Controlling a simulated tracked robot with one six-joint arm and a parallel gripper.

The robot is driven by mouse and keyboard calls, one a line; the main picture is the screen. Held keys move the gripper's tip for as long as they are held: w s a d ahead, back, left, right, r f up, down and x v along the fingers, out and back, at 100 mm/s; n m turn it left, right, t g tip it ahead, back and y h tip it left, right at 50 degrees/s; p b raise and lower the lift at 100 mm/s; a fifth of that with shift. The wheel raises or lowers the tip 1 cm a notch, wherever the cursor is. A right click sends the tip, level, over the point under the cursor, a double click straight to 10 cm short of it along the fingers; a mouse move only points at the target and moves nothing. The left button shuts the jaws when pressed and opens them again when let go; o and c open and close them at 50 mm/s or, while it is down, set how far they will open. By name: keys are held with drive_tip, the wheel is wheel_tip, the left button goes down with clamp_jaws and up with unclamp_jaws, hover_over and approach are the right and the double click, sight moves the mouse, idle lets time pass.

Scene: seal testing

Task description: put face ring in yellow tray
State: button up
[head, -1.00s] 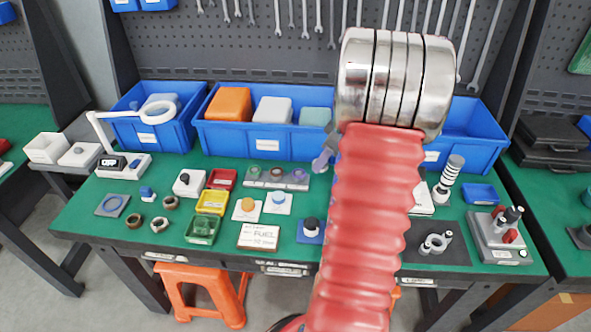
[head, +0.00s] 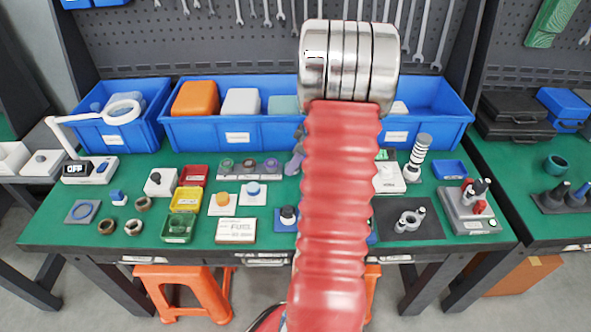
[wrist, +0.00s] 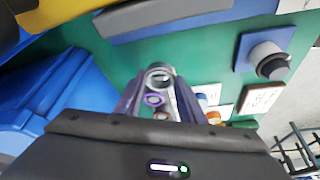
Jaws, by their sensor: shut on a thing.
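My gripper is partly hidden behind my red arm in the head view (head: 296,162), just right of a rack of small rings. In the wrist view its fingers (wrist: 160,80) are shut on a small grey ring (wrist: 160,73), which looks like the face ring. The ring is held at the fingertips; its height above the bench is unclear. In the head view I cannot make out the held ring. The yellow tray (head: 186,198) lies to the left, between a red tray (head: 194,175) and a green tray (head: 178,228). I cannot make it out clearly in the wrist view.
The ring rack (head: 250,176) lies left of my gripper. Orange-capped (head: 223,199) and blue-capped (head: 253,189) pieces and a FUEL box (head: 236,231) stand between it and the front edge. Blue bins (head: 240,137) line the back. Several loose brown rings lie at left front.

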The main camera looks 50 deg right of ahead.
sight(291, 178)
drive_tip(key=shift+f, duration=1.85)
drive_tip(key=shift+f, duration=0.1)
drive_tip(key=o, duration=1.1)
drive_tip(key=v, duration=1.2)
drive_tip(key=shift+s, duration=0.1)
